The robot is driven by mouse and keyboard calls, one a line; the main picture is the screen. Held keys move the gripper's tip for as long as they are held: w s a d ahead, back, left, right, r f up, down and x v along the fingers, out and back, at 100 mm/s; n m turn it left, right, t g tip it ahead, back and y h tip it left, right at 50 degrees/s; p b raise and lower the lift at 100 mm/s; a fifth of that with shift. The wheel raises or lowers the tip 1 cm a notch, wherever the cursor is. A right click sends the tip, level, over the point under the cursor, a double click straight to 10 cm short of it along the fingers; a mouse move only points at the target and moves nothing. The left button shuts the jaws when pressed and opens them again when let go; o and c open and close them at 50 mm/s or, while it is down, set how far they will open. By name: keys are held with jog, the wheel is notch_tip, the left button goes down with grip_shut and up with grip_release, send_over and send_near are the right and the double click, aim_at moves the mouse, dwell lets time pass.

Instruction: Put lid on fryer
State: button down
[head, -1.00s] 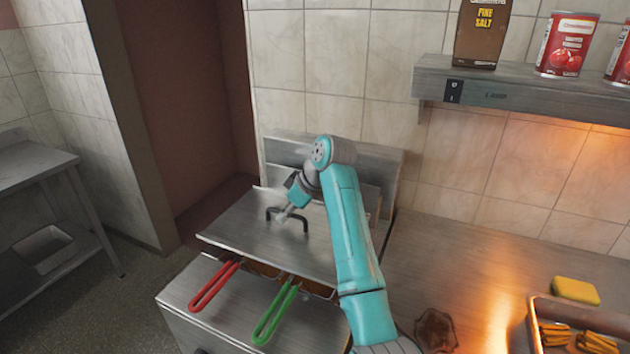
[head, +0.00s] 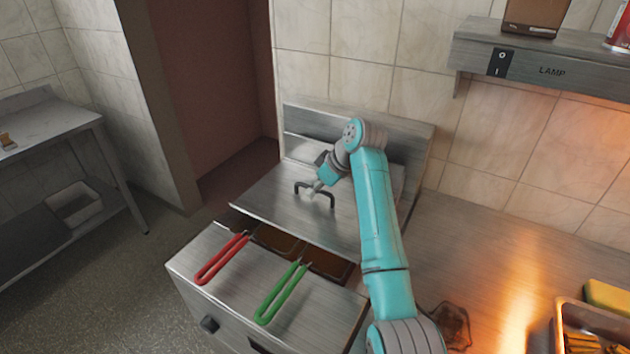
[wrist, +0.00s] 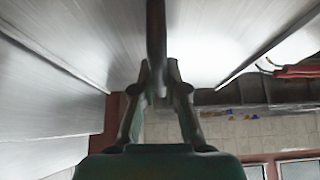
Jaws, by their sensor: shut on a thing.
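The metal lid (head: 270,207) is a flat steel sheet with a dark bar handle (head: 331,199). It lies over the back part of the fryer (head: 215,265), in front of the upright back panel. The front of the fryer's oil wells (head: 327,263) is uncovered. My gripper (head: 314,189) is at the lid's handle in the head view. In the wrist view my gripper (wrist: 158,92) is shut on the dark handle bar (wrist: 156,40). I cannot tell whether the lid touches the fryer top.
A red basket handle (head: 222,258) and a green basket handle (head: 282,291) stick out over the fryer front. A counter (head: 480,250) with a tray (head: 562,325) and a yellow sponge (head: 607,295) lies to the right. A lamp shelf (head: 560,70) hangs above it.

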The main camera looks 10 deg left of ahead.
aim_at(316, 202)
jog(key=shift+f, duration=2.05)
jog(key=shift+f, duration=0.35)
jog(key=c, duration=1.1)
grip_release()
jog(key=shift+c, duration=0.2)
jog(key=shift+f, duration=0.1)
jog(key=v, duration=1.2)
jog(key=shift+s, duration=0.1)
